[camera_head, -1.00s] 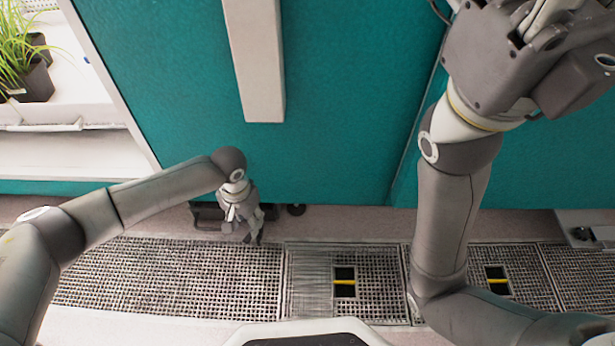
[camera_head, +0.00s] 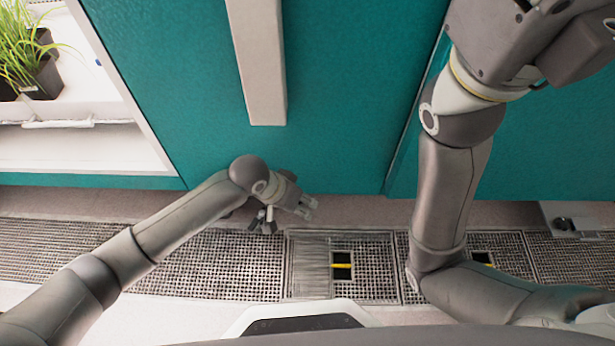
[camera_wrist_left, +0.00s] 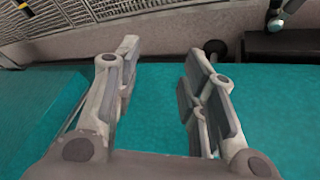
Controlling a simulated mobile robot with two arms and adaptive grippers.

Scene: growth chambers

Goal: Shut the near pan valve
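A yellow valve bar (camera_head: 342,266) lies crosswise in a dark square opening in the floor grating. Which is the near pan valve I cannot tell for sure. My left gripper (camera_head: 290,219) is low by the foot of the teal panel, left of and apart from the first bar. In the left wrist view its fingers (camera_wrist_left: 164,52) are spread with nothing between them. My right arm's hand (camera_head: 545,45) is cut off at the top right; its fingertips are out of frame.
The teal panel (camera_head: 340,120) with a long pale handle (camera_head: 258,60) rises beyond the floor strip. Potted grass (camera_head: 40,75) stands on a shelf at upper left. A dark box (camera_wrist_left: 290,45) shows in the left wrist view. The grating (camera_head: 200,265) is otherwise flat.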

